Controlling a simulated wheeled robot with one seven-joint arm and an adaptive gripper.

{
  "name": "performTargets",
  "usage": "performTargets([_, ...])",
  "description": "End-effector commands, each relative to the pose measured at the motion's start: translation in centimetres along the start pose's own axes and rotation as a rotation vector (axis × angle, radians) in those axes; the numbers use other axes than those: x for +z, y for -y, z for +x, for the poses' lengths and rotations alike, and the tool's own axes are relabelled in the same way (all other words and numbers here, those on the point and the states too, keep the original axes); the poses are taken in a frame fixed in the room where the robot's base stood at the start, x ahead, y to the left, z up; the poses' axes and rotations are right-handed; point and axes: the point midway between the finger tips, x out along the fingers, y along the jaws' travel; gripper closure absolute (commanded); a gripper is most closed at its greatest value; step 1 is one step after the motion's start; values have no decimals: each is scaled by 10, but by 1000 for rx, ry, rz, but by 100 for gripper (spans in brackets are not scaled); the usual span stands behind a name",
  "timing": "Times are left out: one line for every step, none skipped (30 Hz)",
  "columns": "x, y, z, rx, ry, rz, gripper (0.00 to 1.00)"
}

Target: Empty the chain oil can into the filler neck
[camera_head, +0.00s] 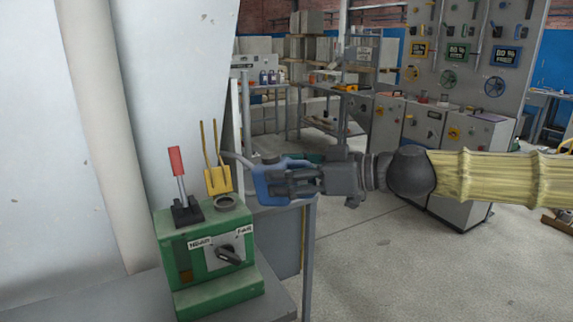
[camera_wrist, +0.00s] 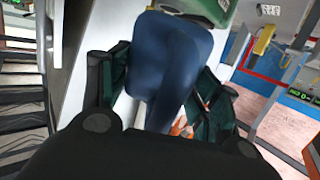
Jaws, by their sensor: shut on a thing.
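The blue oil can (camera_head: 268,182) is in my gripper (camera_head: 290,183), which is shut on it. The can has a thin grey spout pointing left, toward the filler neck (camera_head: 228,203). The neck is a dark round opening on top of the green machine box (camera_head: 208,252). The spout tip appears close to the yellow bracket above the neck; whether it touches cannot be told. In the wrist view the can (camera_wrist: 172,62) sits between the two dark fingers (camera_wrist: 165,90). No oil flow can be seen.
A yellow two-pronged bracket (camera_head: 217,180) stands behind the neck. A red-handled lever (camera_head: 177,170) rises to its left. A black knob (camera_head: 229,256) is on the box front. A white column (camera_head: 100,130) stands behind. Grey control cabinets (camera_head: 440,130) are at the back right.

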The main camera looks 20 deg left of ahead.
Motion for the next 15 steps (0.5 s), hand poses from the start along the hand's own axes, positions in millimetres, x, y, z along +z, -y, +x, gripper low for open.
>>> performTargets([-7, 0, -2, 0, 8, -1, 76])
performTargets([-8, 0, -2, 0, 13, -1, 76])
performTargets([-8, 0, -2, 1, 19, -1, 76])
performTargets([-9, 0, -3, 1, 24, -1, 76])
performTargets([-9, 0, -3, 1, 29, -1, 76])
performTargets([-10, 0, -2, 0, 36, -2, 76])
performTargets([-11, 0, -2, 0, 41, -2, 76])
performTargets([-12, 0, -2, 0, 46, -2, 76])
performTargets([-12, 0, -2, 0, 53, -1, 76])
performTargets([-13, 0, -3, 0, 59, -1, 76])
performTargets([-13, 0, -3, 0, 64, -1, 76])
performTargets([-14, 0, -3, 0, 70, -1, 76])
performTargets([-15, 0, -3, 0, 75, -2, 76])
performTargets([-16, 0, -4, 0, 80, -2, 76])
performTargets([-16, 0, -4, 0, 87, -1, 76])
